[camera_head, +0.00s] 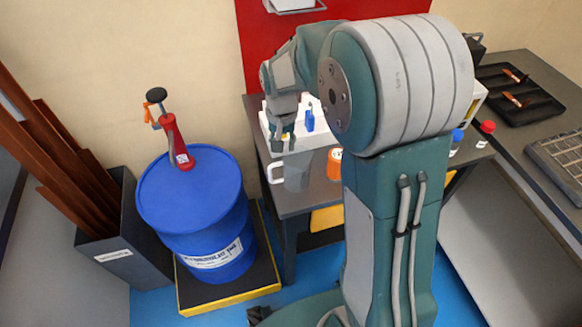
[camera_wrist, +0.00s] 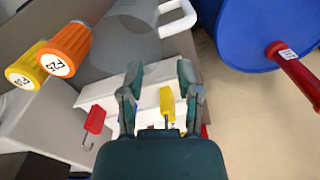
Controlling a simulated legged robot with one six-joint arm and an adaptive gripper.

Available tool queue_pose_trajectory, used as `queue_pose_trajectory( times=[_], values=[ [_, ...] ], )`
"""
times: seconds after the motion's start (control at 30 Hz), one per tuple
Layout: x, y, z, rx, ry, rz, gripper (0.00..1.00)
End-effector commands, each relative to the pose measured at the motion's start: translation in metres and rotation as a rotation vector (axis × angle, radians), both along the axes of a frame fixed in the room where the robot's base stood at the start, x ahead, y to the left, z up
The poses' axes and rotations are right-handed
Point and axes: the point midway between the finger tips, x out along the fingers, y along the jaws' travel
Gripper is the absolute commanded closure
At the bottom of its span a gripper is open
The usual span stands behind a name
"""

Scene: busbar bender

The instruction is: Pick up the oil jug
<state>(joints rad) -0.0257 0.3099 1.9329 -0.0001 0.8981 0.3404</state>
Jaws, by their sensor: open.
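The oil jug looks like a grey, see-through jug with a white handle. In the head view the jug (camera_head: 297,172) stands on the front part of the dark table, with its handle to the left. In the wrist view the jug (camera_wrist: 128,42) is at the top, beyond my fingertips, with its handle at the top right. My gripper (camera_head: 283,142) is just above and behind the jug in the head view. In the wrist view my gripper (camera_wrist: 160,74) is open, with nothing between its fingers. My arm hides part of the table.
An orange-capped container (camera_wrist: 68,48) and a yellow-capped one (camera_wrist: 24,70) stand beside the jug. A white holder (camera_wrist: 70,105) with colour-handled tools lies under my gripper. A blue drum (camera_head: 190,195) with a red pump (camera_head: 175,145) stands left of the table (camera_head: 290,205).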

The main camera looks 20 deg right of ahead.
Motion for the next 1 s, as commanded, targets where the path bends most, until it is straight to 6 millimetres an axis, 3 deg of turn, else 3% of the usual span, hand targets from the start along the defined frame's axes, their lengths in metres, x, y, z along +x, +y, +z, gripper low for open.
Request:
queue_pose_trajectory(
  times=[0.1,0.33,0.6,0.9,1.0],
  values=[
    [-0.001,0.000,-0.020,-0.001,0.004,0.000,0.56],
    [-0.001,0.000,-0.040,0.000,0.003,0.001,0.56],
    [-0.003,0.001,-0.079,0.000,0.004,0.000,0.56],
    [-0.003,0.001,-0.083,0.000,0.000,0.000,0.56],
    [-0.003,0.001,-0.083,0.000,0.000,0.000,1.00]
  ],
)
